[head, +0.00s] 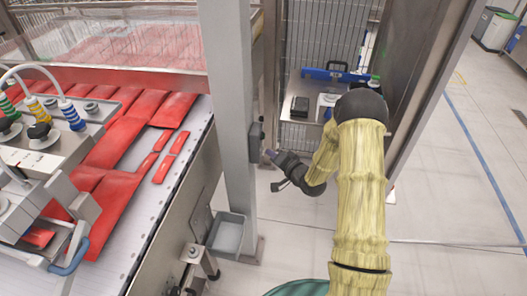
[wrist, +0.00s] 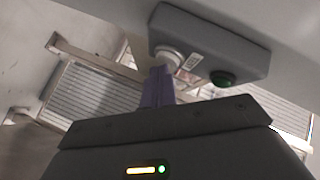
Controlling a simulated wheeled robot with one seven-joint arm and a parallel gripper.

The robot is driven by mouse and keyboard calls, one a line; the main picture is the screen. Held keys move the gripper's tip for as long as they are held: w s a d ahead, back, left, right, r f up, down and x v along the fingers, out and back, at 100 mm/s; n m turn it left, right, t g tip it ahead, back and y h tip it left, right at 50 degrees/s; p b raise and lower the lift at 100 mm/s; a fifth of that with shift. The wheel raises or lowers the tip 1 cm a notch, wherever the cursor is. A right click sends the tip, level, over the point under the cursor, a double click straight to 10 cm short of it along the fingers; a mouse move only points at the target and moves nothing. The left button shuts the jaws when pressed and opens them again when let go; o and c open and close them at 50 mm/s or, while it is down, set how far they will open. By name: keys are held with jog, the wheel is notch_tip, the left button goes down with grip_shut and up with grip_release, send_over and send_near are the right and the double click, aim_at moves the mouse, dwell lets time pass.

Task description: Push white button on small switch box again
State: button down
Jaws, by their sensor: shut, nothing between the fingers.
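The small switch box (head: 256,138) is fixed to the grey post in the head view, seen edge-on. In the wrist view the grey switch box (wrist: 215,45) hangs at the top, with a white button (wrist: 168,57) and a dark green button (wrist: 222,78). My gripper (wrist: 160,72) is shut and empty, with its purple fingertips at or very close to the white button; I cannot tell whether they touch it. In the head view my gripper (head: 270,153) points left at the box from just right of the post. The box's button face is hidden there.
The grey post (head: 232,110) stands beside a conveyor (head: 150,215) with red packages (head: 120,135). A grey bin (head: 228,232) hangs low on the post. A shelf (head: 307,112) with a black item and bottles stands behind my arm.

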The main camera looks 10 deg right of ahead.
jog(key=shift+d, duration=0.1)
jog(key=d, duration=0.2)
jog(key=s+d, duration=0.2)
jog(key=d, duration=0.1)
jog(key=shift+d, duration=0.3)
dwell(0.6)
jog(key=s+r+n+g+h+p, duration=0.5)
jog(key=s+r+g+h+p, duration=0.25)
jog(key=s+r, duration=0.9)
jog(key=s+a+r+n+g+p, duration=0.1)
jog(key=s+a+r+g+p, duration=0.1)
jog(key=s+r, duration=0.4)
jog(key=s+g, duration=0.1)
jog(key=s, duration=0.4)
jog(key=shift+a+p, duration=0.2)
jog(key=shift+p, duration=0.15)
jog(key=shift+g, duration=0.25)
